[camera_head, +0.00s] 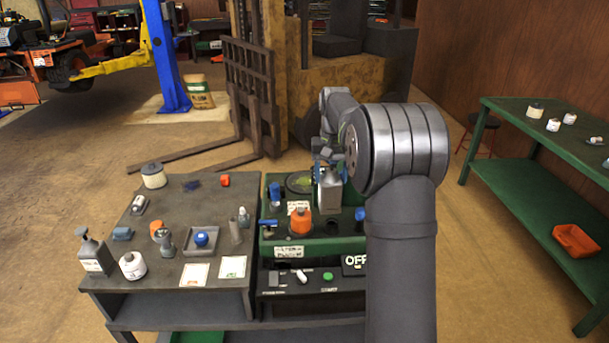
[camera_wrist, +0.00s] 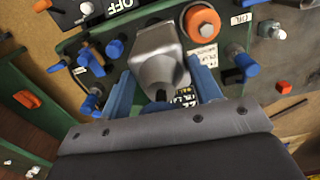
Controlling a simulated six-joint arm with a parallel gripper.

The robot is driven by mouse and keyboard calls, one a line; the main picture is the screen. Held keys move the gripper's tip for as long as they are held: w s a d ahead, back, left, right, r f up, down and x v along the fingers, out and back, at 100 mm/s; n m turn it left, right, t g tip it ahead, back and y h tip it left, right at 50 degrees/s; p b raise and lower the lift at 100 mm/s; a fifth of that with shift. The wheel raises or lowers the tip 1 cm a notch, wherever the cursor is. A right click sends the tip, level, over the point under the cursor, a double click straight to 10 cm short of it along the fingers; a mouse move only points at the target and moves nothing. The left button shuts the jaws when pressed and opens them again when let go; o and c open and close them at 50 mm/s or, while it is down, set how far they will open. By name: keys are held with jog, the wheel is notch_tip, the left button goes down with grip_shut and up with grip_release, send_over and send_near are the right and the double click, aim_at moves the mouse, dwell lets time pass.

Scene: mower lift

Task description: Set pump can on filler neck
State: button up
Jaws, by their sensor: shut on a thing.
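A grey metal can (camera_head: 329,190), which I take for the pump can, is held upright over the green panel (camera_head: 345,246). In the wrist view the can (camera_wrist: 158,52) sits between the blue fingers of my gripper (camera_wrist: 164,92), which are shut on it. My gripper also shows in the head view (camera_head: 327,160), partly behind my arm. The can's underside and whether it touches the panel are hidden. An orange fitting (camera_head: 300,222) stands just left of the can; it also shows in the wrist view (camera_wrist: 202,22). I cannot tell which part is the filler neck.
Blue-topped fittings (camera_head: 275,192) stand around the panel. The dark bench (camera_head: 130,212) at left carries a grey pump bottle (camera_head: 95,252), a white jar (camera_head: 132,265) and a tray (camera_head: 187,244). An OFF sign (camera_head: 355,262) is at the panel's front. A green table (camera_head: 500,118) stands at right.

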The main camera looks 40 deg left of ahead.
aim_at(334, 195)
jog(key=shift+w+d+f+m, duration=0.1)
jog(key=shift+w+d+m, duration=0.2)
jog(key=shift+w+d, duration=0.15)
jog(key=shift+f, duration=2.8)
jog(key=shift+f, duration=0.85)
jog(key=o, duration=1.6)
jog(key=shift+o, duration=0.7)
jog(key=shift+s+f, duration=0.1)
jog(key=shift+r, duration=4.05)
